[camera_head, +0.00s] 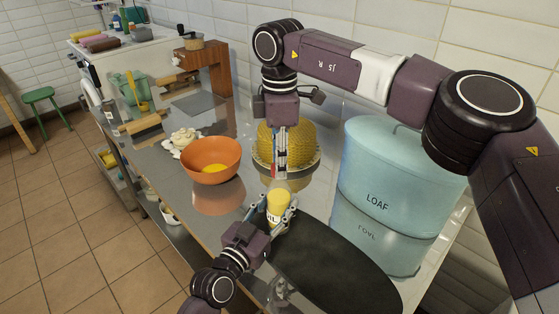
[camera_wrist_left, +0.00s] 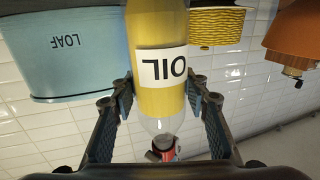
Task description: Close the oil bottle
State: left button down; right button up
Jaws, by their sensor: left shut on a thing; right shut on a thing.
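The oil bottle (camera_head: 277,207) is yellow with a white label and stands upright at the near end of the counter. In the left wrist view it appears upside down, with its OIL label (camera_wrist_left: 162,68) and clear neck (camera_wrist_left: 160,127). My left gripper (camera_head: 268,216) is shut around the bottle's body, one finger on each side. My right gripper (camera_head: 280,168) points down over the bottle's mouth and is shut on a small red cap (camera_wrist_left: 169,154). The cap is at the top of the neck; whether it touches the mouth cannot be told.
A blue LOAF bin (camera_head: 385,165) stands right of the bottle, and a yellow ridged cake-like item (camera_head: 301,143) behind it. An orange bowl (camera_head: 212,174) is to the left. A dark oval board (camera_head: 335,270) lies in front. Some bare counter shows around the bowl.

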jog(key=m, duration=0.8)
jog(key=shift+m, duration=0.3)
jog(key=o, duration=0.7)
jog(key=shift+r, duration=2.3)
jog(key=shift+c, duration=0.4)
